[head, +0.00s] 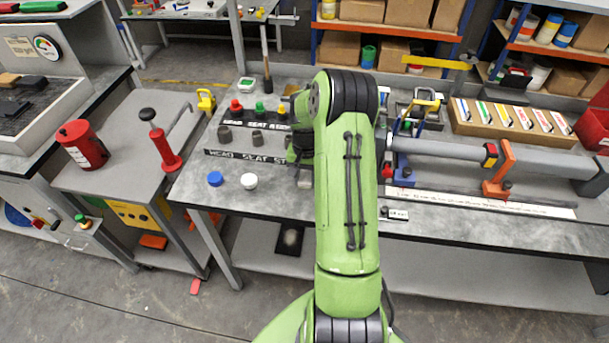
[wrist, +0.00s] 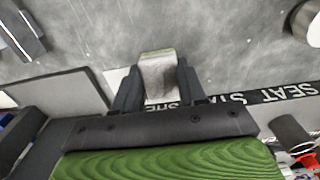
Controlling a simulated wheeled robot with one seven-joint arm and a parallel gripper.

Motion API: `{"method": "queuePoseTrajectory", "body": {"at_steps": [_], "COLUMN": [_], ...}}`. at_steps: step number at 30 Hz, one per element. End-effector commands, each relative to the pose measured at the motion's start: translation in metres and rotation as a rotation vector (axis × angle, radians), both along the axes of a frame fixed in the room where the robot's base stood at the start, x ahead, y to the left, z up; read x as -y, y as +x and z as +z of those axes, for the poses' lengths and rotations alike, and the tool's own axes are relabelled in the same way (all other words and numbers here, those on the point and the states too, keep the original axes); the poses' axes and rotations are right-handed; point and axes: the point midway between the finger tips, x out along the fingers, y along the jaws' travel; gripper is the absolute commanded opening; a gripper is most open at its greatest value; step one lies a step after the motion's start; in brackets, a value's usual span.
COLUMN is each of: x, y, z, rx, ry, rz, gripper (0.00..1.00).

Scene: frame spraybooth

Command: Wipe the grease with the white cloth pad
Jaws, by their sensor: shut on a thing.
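The white cloth pad (wrist: 158,74) looks whitish grey with a greenish edge. In the wrist view it sits between the two dark fingers of my gripper (wrist: 157,86), which is shut on it. The pad is over the mottled grey bench top (wrist: 90,40); I cannot tell whether it touches the surface. In the head view my arm hides most of the gripper, and a small pale block, likely the pad (head: 305,180), shows at the arm's left edge. I cannot pick out the grease from the bench's grey mottling in either view.
A black lettered strip (head: 247,157) lies beside the pad. A blue cap (head: 215,178) and a white cap (head: 249,181) sit left of it. Coloured knobs (head: 260,107) stand behind. A grey tube with an orange clamp (head: 499,172) and a long white scale (head: 480,203) occupy the right.

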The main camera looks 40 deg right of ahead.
Motion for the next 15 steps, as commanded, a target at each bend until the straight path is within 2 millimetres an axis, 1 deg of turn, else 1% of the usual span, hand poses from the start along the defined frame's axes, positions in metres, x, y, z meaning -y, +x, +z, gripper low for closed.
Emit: {"method": "queuePoseTrajectory", "body": {"at_steps": [9, 15], "x": [0.016, 0.020], "y": [-0.020, -0.025], "z": [0.002, 0.001], "rx": [-0.001, 0.000], "ry": [-0.001, 0.000], "rz": [-0.003, -0.002], "gripper": [0.17, 0.17]}}
